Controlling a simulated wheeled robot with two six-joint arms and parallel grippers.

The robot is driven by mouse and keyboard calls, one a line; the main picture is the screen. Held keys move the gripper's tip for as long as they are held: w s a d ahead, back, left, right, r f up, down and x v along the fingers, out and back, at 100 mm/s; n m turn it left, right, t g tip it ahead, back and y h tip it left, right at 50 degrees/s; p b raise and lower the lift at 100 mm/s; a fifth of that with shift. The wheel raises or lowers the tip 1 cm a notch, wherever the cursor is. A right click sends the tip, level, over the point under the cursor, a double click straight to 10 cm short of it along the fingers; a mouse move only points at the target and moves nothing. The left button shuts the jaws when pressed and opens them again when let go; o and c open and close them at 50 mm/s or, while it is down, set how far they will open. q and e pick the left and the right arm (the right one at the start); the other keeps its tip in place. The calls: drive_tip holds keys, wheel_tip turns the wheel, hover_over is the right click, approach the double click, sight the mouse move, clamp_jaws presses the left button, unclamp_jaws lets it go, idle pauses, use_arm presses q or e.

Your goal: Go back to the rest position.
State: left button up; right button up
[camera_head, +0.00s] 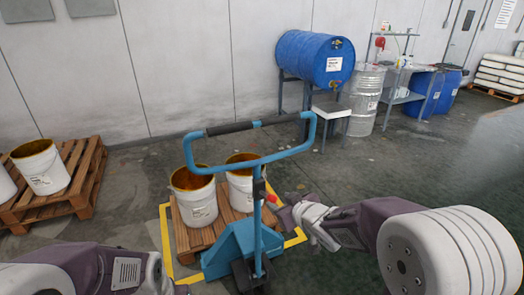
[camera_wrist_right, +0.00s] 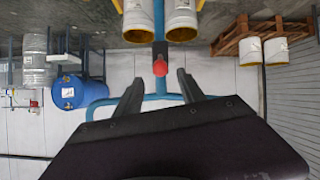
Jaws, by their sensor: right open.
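My right gripper (camera_head: 284,207) is beside the blue pallet jack (camera_head: 243,248), to the right of its handle post. In the right wrist view its two dark fingers (camera_wrist_right: 160,78) are spread with a gap between them. A red knob (camera_wrist_right: 160,67) on the jack's post shows in that gap, apart from both fingers; it also shows in the head view (camera_head: 272,198). I cannot tell the depth between knob and fingertips. My left arm lies along the bottom left edge of the head view. Only a bit of my left gripper (camera_head: 181,289) shows at the bottom edge.
The jack's handle bar (camera_head: 230,128) rises in front of me. A pallet (camera_head: 188,238) with white buckets (camera_head: 195,200) stands behind the jack inside yellow floor lines. Another pallet (camera_head: 84,190) is at left. A blue drum (camera_head: 315,58) lies on a stand at the back. Floor at right is open.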

drive_tip(key=s+d+r+m+g+h+p, duration=0.2)
drive_tip(key=s+d+r+m+p, duration=0.15)
drive_tip(key=p, duration=0.35)
drive_tip(key=s+d+f+m+g, duration=0.1)
drive_tip(key=s+f+g, duration=0.3)
drive_tip(key=s, duration=0.5)
drive_tip(key=s+d+f+m+g+h, duration=0.1)
drive_tip(key=s+f+g, duration=0.3)
drive_tip(key=s, duration=0.6)
drive_tip(key=shift+s+d+f+h, duration=0.15)
drive_tip(key=shift+d+f+h, duration=0.15)
drive_tip(key=shift+d+f, duration=0.45)
drive_tip(key=shift+a+f+m, duration=0.1)
drive_tip(key=shift+m, duration=0.15)
